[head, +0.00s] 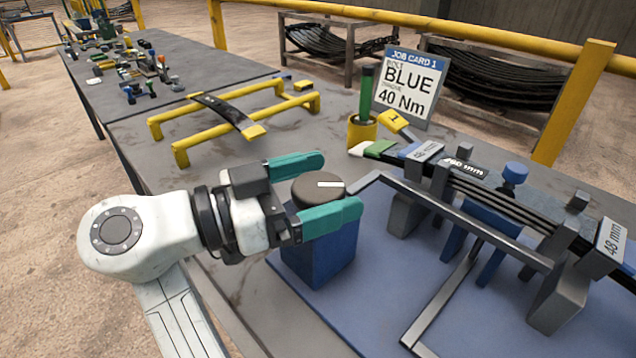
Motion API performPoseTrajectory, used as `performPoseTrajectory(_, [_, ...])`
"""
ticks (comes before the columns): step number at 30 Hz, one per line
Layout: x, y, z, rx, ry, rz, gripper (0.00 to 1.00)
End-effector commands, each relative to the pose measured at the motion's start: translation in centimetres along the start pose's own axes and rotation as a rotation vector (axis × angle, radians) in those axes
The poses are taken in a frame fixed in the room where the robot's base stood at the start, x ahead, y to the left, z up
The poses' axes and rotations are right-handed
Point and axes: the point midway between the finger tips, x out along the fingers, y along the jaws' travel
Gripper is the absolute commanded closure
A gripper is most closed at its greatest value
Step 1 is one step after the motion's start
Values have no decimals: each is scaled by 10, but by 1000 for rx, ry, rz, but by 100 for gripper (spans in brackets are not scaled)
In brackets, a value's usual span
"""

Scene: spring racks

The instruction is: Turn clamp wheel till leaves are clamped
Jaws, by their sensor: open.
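The clamp wheel is a dark round knob (318,191) with a white mark on top, sitting on a blue block (322,262). My gripper (340,187) has teal fingers, one on the far side and one on the near side of the knob. The fingers are open around it; I cannot tell whether either touches it. The stacked dark leaves (520,206) lie across grey supports in the clamp fixture (560,290) at the right. A grey bar (465,222) runs along their near side. Whether the leaves are pressed tight cannot be seen.
A job card (409,85) reading BLUE 40 Nm stands behind. A yellow cup (362,130) holds a green-handled tool (366,92). A yellow rack (235,118) with one dark leaf stands at the back left. A blue-topped bolt (515,174) rises beside the leaves.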

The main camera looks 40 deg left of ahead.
Motion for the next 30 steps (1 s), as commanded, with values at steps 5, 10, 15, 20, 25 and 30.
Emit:
performPoseTrajectory(5, [-4,0,0,0,0,-1,6])
performPoseTrajectory(10, [-25,-1,0,0,1,-3,6])
performPoseTrajectory(15, [-59,-1,0,1,2,-4,6])
performPoseTrajectory(20, [-86,0,0,1,0,-2,6])
performPoseTrajectory(25, [-104,0,0,-1,0,-1,6])
performPoseTrajectory(30, [-108,0,0,0,0,-1,6])
